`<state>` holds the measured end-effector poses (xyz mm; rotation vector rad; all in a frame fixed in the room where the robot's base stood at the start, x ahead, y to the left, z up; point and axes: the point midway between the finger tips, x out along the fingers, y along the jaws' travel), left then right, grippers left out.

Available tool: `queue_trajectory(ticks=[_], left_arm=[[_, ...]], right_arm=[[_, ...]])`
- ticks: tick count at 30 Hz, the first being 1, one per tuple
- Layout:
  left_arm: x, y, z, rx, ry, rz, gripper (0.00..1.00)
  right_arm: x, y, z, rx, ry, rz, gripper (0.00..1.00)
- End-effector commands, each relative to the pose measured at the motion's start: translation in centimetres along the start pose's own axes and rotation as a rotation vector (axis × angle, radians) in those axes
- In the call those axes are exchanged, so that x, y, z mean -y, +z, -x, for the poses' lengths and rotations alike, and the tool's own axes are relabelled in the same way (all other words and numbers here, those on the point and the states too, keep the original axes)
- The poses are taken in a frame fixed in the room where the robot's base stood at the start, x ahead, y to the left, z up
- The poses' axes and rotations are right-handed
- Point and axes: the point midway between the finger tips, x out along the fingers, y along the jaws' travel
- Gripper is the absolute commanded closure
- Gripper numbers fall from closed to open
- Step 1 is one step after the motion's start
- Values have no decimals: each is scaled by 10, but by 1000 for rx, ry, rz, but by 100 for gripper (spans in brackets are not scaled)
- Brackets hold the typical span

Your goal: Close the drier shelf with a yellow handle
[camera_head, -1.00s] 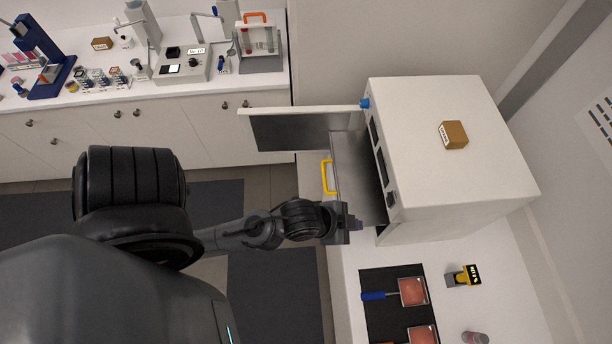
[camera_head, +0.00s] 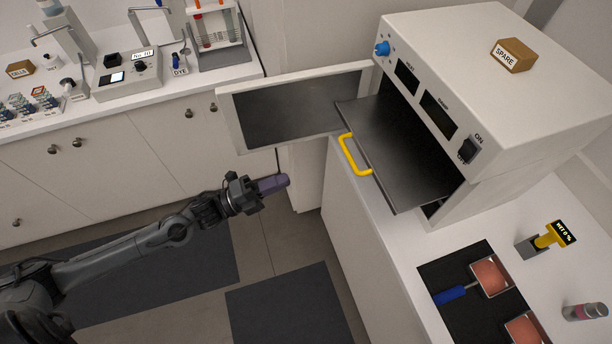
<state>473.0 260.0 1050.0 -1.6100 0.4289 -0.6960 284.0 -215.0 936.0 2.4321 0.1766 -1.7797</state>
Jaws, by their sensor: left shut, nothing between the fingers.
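The drier (camera_head: 500,75) is a white box on the right counter, with its door (camera_head: 296,104) swung open to the left. Its dark metal shelf (camera_head: 405,150) is pulled out of the front opening. The yellow handle (camera_head: 353,156) is on the shelf's outer left edge. My left gripper (camera_head: 275,184) is shut and empty, in the air left of the handle and clear of it, below the open door in the picture. My right gripper is not in view.
A wooden SPARE block (camera_head: 513,56) sits on the drier. A black mat (camera_head: 470,284) with pink trays, a yellow-topped device (camera_head: 550,238) and a small jar (camera_head: 585,312) are on the right counter. Lab equipment crowds the left counter (camera_head: 150,92). Floor space lies between.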

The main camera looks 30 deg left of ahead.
Motion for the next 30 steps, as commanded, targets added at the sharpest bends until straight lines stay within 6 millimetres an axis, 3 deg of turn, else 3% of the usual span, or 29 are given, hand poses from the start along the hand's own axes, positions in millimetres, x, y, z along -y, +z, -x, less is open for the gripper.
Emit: queue_trajectory(ticks=[1, 4, 14, 30], left_arm=[[-11, 4, 1, -11, 4, -19, 100], [-14, 9, 1, -20, 6, -40, 100], [-13, 11, -15, -22, -2, -47, 100], [-12, 9, -104, -22, -4, -48, 100]], right_arm=[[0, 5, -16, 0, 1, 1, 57], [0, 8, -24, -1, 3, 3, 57], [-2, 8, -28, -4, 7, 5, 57], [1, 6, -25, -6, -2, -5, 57]])
